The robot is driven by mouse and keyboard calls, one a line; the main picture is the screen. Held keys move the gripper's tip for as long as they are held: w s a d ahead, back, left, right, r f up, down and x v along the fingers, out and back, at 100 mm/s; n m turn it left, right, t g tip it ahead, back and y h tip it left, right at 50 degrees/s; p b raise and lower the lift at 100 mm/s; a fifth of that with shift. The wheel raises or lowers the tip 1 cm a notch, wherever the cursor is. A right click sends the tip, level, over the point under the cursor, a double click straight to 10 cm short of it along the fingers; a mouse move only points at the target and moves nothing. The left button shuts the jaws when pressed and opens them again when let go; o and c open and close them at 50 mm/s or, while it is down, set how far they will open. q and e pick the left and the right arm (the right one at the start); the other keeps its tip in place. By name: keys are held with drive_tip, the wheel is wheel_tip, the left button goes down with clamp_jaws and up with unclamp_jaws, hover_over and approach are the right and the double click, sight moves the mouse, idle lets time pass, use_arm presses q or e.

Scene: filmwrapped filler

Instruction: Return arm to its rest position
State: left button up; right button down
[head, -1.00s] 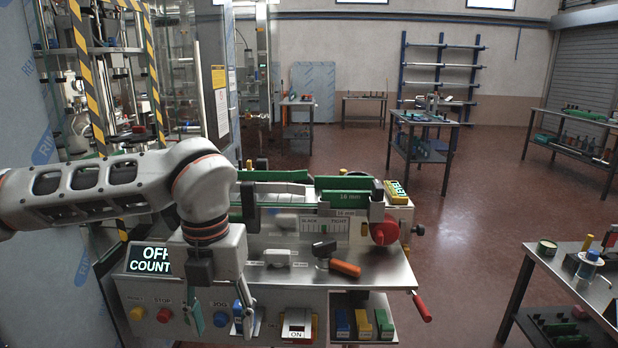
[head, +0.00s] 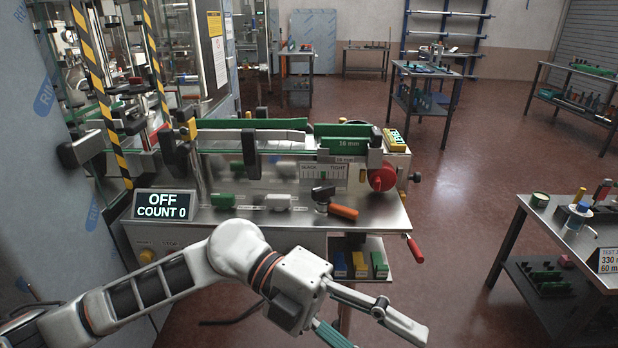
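My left arm (head: 150,285) comes in low from the left, in front of the machine bench. Its gripper (head: 388,340) hangs over the floor in front of the bench, pointing down and to the right. Its fingers are spread apart with nothing visible between them; the lower teal-padded finger is cut off by the bottom edge. The gripper is clear of the bench front. My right arm and gripper are not in view.
The machine bench (head: 385,215) carries a sign (head: 163,205) reading OFF COUNT 0, a red knob (head: 382,178) and an orange-handled tool (head: 342,212). A red-tipped lever (head: 416,250) sticks out at right. A side table (head: 545,205) stands right. Open floor (head: 450,260) lies between.

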use_arm(q)
drive_tip(key=w+a+r+n+t+h, duration=0.1)
drive_tip(key=w+r+n+t+h, duration=0.3)
drive_tip(key=w+n+t+h, duration=0.6)
drive_tip(key=w+a+f+n+t+y, duration=0.7)
drive_tip(key=a+f+n+t+y, duration=0.25)
drive_tip(key=f+n+t, duration=0.4)
drive_tip(key=s+a+f+n+y, duration=0.2)
drive_tip(key=a+f+n+y, duration=0.3)
drive_tip(key=f, duration=0.4)
drive_tip(key=s+a+f+n+y, duration=0.25)
drive_tip(key=a+f+n, duration=0.25)
drive_tip(key=a+f, duration=0.3)
drive_tip(key=s+a+f+n+g+y, duration=0.1)
drive_tip(key=s+a+f+g+y, duration=0.1)
drive_tip(key=s+f, duration=0.3)
drive_tip(key=s+a+f+n+g+y, duration=0.1)
drive_tip(key=s+a+f+g+y, duration=0.1)
drive_tip(key=s+f, duration=0.4)
wheel_tip(320, 180, down, 4)
drive_tip(key=a+g, duration=0.1)
drive_tip(key=a, duration=0.1)
drive_tip(key=shift+a+r, duration=0.15)
drive_tip(key=shift+a, duration=0.2)
drive_tip(key=shift+s, duration=0.1)
